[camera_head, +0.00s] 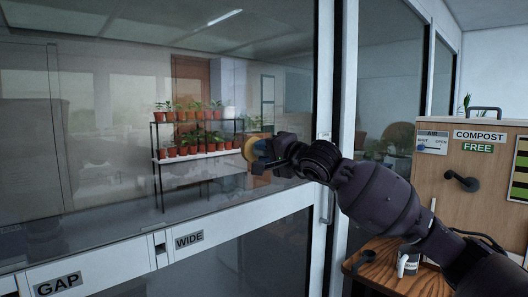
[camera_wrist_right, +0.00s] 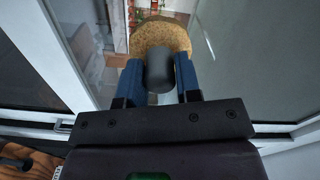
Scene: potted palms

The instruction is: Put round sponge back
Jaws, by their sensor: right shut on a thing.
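The round sponge (camera_head: 249,149) is yellow-brown and shows small at the tip of my right arm. In the wrist view the sponge (camera_wrist_right: 160,33) is a porous disc on a thick dark grey handle (camera_wrist_right: 158,72). My right gripper (camera_head: 265,151) is shut on the handle, with a blue finger on each side; these fingers show in the wrist view (camera_wrist_right: 158,66). The sponge is held up in front of the glass panes, beyond the fingertips. I cannot tell whether it touches the glass. The left gripper is not in view.
White window frames (camera_head: 328,110) stand close to my right arm. Labels WIDE (camera_head: 189,240) and GAP (camera_head: 58,284) sit on the lower rail. A plant rack (camera_head: 200,153) shows through the glass.

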